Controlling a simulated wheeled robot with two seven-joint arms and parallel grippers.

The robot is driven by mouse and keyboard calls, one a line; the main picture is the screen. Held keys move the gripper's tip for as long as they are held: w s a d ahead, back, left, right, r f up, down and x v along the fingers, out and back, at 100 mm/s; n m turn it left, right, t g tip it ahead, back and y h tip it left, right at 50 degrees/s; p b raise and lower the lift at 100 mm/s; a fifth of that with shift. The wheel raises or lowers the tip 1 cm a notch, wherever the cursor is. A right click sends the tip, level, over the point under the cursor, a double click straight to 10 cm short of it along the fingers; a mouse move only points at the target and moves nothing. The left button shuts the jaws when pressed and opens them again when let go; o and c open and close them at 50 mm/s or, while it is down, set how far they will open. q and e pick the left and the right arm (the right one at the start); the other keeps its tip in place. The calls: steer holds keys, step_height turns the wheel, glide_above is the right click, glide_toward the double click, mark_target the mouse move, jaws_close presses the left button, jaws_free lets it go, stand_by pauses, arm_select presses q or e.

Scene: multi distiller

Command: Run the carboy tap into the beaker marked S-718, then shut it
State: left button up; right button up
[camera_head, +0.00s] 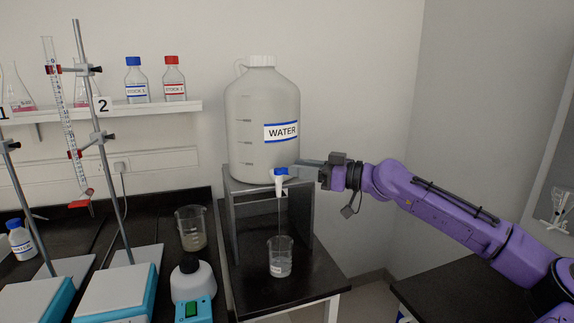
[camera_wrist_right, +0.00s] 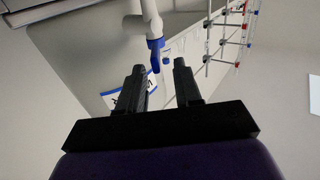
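The white carboy (camera_head: 262,104) labelled WATER stands on a grey stand (camera_head: 305,222). Its tap (camera_head: 280,182) has a blue handle, which also shows in the right wrist view (camera_wrist_right: 156,46). A thin stream falls from the spout into a glass beaker (camera_head: 281,246) directly below. The beaker holds some liquid in its lower part, and its small marking is too small to read. My right gripper (camera_head: 300,164) is beside the tap handle, reaching in from the right. In the wrist view its fingers (camera_wrist_right: 160,78) are apart and empty, with the blue handle just beyond their tips. My left gripper is out of view.
Another beaker (camera_head: 193,232) stands left of the stand, behind a white capped bottle (camera_head: 192,282). Burette stands (camera_head: 118,290) are at the left. A wall shelf (camera_head: 150,110) carries reagent bottles. The bench ends just right of the stand.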

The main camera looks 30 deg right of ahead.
mark_target(286, 168)
steer(key=x, duration=0.3)
steer(key=shift+w+f, duration=0.4)
steer(key=shift+w, duration=0.05)
steer(key=shift+w+a+r, duration=0.15)
steer(key=shift+w+a, duration=0.05)
steer(key=shift+a, duration=0.15)
jaws_close()
